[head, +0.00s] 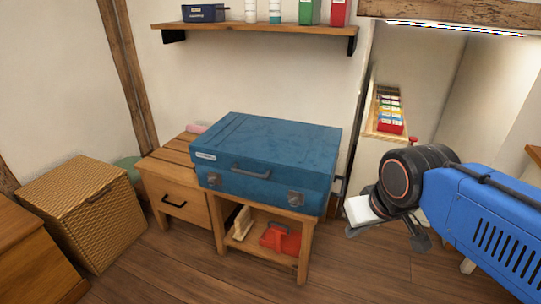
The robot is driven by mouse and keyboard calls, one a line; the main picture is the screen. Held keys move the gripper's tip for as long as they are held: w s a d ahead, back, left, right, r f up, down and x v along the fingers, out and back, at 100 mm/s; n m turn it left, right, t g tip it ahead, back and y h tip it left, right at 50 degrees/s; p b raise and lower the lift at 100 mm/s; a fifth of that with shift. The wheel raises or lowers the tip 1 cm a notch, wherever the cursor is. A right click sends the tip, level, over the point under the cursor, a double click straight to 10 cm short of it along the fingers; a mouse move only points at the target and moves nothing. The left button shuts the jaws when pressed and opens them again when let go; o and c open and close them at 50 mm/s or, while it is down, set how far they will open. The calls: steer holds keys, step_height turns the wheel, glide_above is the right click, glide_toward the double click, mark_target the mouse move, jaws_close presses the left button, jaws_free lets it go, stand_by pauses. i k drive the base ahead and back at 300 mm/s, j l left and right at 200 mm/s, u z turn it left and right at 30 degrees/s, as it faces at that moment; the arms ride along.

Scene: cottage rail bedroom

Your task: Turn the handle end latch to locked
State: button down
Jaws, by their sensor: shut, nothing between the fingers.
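A blue case (262,148) lies flat with its lid down on a small wooden table in the head view. Its front face carries a dark handle (250,172) between two grey metal latches, a left latch (213,179) and a right latch (295,198). I cannot tell which one is the handle end latch, or whether either is locked. My gripper (368,226) is to the right of the case, apart from it, shut and empty. My wrist partly hides it, and its fingertips are hard to make out.
The table's lower shelf (240,238) holds a red object (280,238) and a pale one. A wooden drawer cabinet (172,195) and a wicker basket (85,210) stand at left. A wall shelf (255,30) hangs above. Open floor (200,275) lies in front.

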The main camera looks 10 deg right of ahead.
mark_target(293, 202)
steer(key=k+j, duration=0.15)
steer(key=j, duration=0.25)
steer(key=k+j, duration=0.1)
steer(key=j, duration=0.35)
steer(key=k+j, duration=0.15)
steer(key=j, duration=0.25)
